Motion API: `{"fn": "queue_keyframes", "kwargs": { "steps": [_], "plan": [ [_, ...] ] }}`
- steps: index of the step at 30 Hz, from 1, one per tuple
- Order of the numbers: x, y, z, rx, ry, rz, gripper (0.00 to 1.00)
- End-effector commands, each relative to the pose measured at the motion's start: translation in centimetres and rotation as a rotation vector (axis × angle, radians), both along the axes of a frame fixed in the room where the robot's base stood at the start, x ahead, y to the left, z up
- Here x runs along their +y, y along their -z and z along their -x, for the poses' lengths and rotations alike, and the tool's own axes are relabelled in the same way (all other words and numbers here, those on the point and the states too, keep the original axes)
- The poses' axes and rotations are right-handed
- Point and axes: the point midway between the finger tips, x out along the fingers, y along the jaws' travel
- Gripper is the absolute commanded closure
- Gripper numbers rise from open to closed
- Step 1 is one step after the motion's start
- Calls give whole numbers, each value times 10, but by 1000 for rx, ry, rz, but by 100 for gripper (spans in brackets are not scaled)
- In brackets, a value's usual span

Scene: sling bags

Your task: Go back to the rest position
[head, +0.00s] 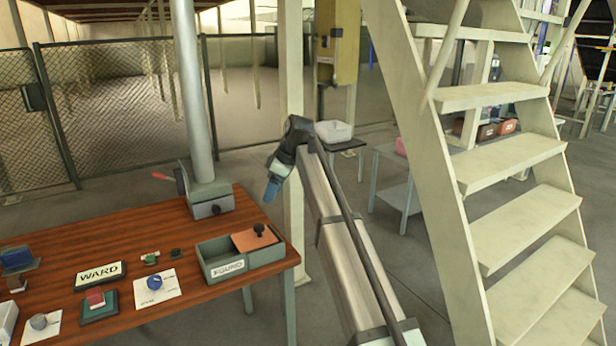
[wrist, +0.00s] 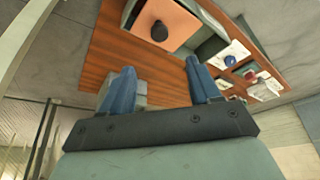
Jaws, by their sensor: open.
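My gripper (head: 272,190) hangs at the end of my raised arm, above and beyond the right back edge of the wooden table (head: 150,237) in the head view. In the wrist view my gripper (wrist: 160,85) shows two blue fingers set wide apart, with nothing held between them. The tabletop (wrist: 165,62) lies beyond the fingertips, and no part of the gripper appears to touch it.
A green box (head: 235,262) labelled FOUND, with an orange lid, stands at the table's right end. A grey column base with a red lever (head: 207,198) stands at the back. A WARD sign (head: 100,274) and several small items lie left. Stairs (head: 510,165) rise right.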

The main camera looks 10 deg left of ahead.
Motion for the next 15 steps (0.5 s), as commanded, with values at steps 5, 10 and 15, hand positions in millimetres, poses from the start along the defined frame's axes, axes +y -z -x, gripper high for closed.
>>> {"fn": "queue_keyframes", "kwargs": {
  "steps": [5,10,15],
  "plan": [
    [0,0,0,20,50,0,38],
    [4,-2,-9,53,241,-27,38],
    [0,0,-18,57,477,-63,38]
  ]
}}
